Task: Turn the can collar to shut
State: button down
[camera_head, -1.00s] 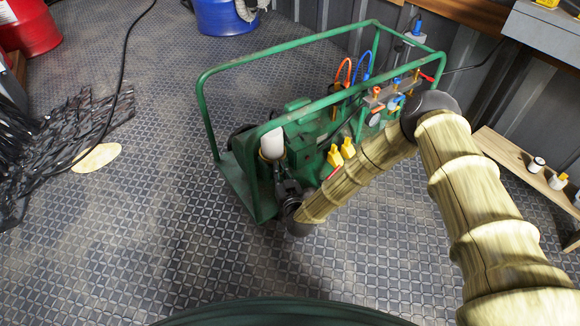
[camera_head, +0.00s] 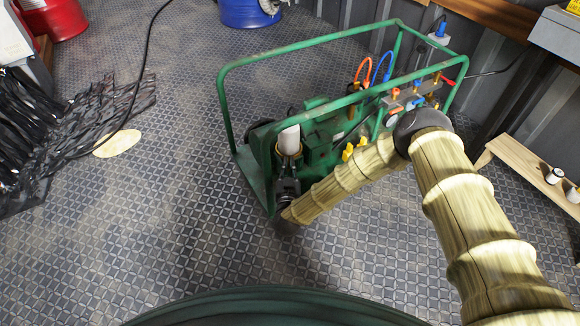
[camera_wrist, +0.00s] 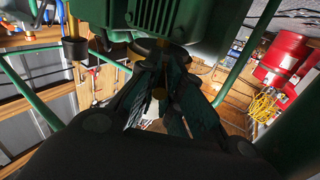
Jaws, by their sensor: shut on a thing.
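The white can (camera_head: 289,139) stands upright on the near left end of the green machine in the head view. Its brass-coloured collar (camera_head: 289,154) rings the can's lower part. My gripper (camera_head: 287,172) comes up from below at the near side of the can, its dark fingers reaching the collar. In the wrist view my gripper (camera_wrist: 160,90) has its fingers close together, with a small brass-coloured part (camera_wrist: 159,94) between them. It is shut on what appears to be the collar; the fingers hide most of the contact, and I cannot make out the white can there.
The green tube frame (camera_head: 300,48) surrounds the machine close to my arm. Yellow parts (camera_head: 348,152) and hoses (camera_head: 384,66) sit to the right. A wooden shelf (camera_head: 525,172) stands at the right. A black cable (camera_head: 137,95) crosses the left floor; the front floor is clear.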

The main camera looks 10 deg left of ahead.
jog(key=c, duration=1.6)
grip_release()
jog(key=shift+o, duration=0.6)
jog(key=shift+s, duration=0.2)
jog(key=v, duration=1.1)
jog(key=shift+s, duration=0.3)
jog(key=shift+d, duration=0.1)
jog(key=shift+c, duration=0.4)
